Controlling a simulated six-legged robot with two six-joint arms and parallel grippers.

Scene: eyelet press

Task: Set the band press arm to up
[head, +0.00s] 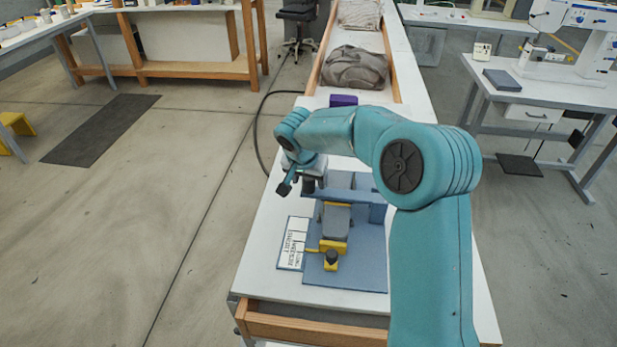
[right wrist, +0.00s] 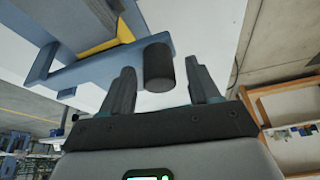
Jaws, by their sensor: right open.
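The band press (head: 345,285) stands on the white bench, with a blue base plate and frame, a grey block and yellow parts. A blue crossbar (head: 350,196) runs across it, under my right arm. A black cylindrical grip (right wrist: 159,67) shows beside the blue and yellow parts in the right wrist view. My right gripper (head: 297,187) is at the press's far left side. Its open fingers (right wrist: 162,82) stand on either side of the grip, with gaps visible; it is not closed on it. My right arm hides part of the press. My left gripper is out of view.
A white label card (head: 291,243) lies at the press's left, its text too small to read. A black knob (head: 331,259) stands at the front. A purple box (head: 343,100) and a grey bag (head: 354,68) lie farther back. The bench's left edge is close.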

